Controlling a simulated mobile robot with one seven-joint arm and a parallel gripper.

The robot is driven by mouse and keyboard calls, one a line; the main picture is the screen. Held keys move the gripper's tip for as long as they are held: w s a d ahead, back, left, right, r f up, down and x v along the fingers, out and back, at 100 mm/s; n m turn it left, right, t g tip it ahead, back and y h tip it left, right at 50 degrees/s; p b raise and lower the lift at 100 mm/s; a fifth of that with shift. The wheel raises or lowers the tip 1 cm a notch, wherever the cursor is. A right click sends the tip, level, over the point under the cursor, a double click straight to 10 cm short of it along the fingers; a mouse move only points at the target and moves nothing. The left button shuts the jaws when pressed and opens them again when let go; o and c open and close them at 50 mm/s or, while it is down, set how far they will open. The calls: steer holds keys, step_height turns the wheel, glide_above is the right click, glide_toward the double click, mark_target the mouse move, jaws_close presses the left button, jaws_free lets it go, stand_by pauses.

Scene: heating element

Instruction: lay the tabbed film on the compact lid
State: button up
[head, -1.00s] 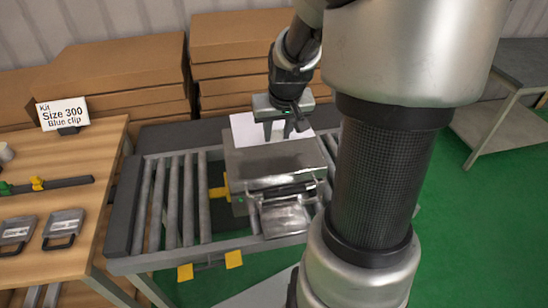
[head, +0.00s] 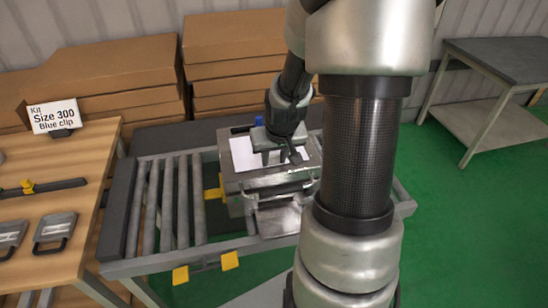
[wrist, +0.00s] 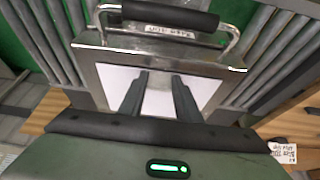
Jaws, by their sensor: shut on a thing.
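The white film (head: 242,153) lies over the top of the grey metal compact lid (head: 232,178), flat and roughly within its edges. I cannot tell whether it touches the lid all over, and its tab is hidden. My gripper (head: 281,158) is shut on the film from above, with its fingers pointing down over the middle of it. In the wrist view the film (wrist: 115,86) shows on both sides of the fingers (wrist: 160,78), inside the lid's metal rim (wrist: 165,60). A black-gripped handle (wrist: 158,18) stands beyond that rim.
The lid's unit sits on a roller conveyor (head: 165,205) with yellow tabs (head: 229,261). A wooden table (head: 80,200) with a sign (head: 53,116) and lidded metal pieces (head: 54,229) stands left. Cardboard boxes (head: 235,45) fill the back. A grey bench (head: 500,65) stands right.

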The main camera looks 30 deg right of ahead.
steer(key=shift+f, duration=0.2)
steer(key=o, duration=1)
steer(key=shift+r, duration=0.1)
steer(key=shift+r, duration=0.3)
steer(key=p+v, duration=0.2)
steer(key=v, duration=0.9)
steer(key=shift+s+a+r, duration=0.1)
steer(key=shift+s+r, duration=0.1)
steer(key=shift+r, duration=0.15)
